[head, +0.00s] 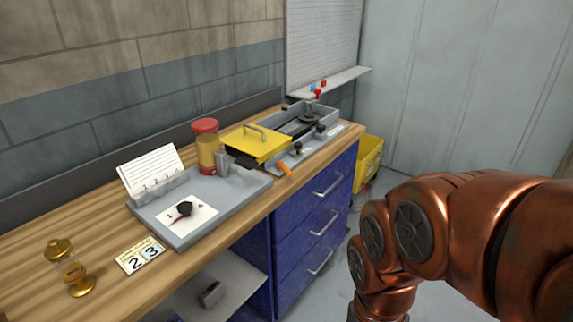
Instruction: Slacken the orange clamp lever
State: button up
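The orange clamp lever (284,169) shows in the head view near the front edge of the wooden bench (85,219). It sits at the front of a grey fixture (297,157), just below a yellow lid (257,143) with a handle. The lever slants down to the right; how tight it is cannot be told. My copper-coloured arm fills the right side of the view, in front of the blue drawers. My gripper is outside the frame.
Blue drawers (318,217) sit below the bench; a yellow bin (368,160) is beyond.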

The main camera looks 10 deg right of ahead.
aim_at(281, 167)
jog(key=u, duration=0.45)
jog(key=k, duration=0.55)
jog(key=u, duration=1)
jog(key=i, duration=0.9)
jog(key=z, duration=0.85)
jog(key=i, duration=0.25)
jog(key=z, duration=0.3)
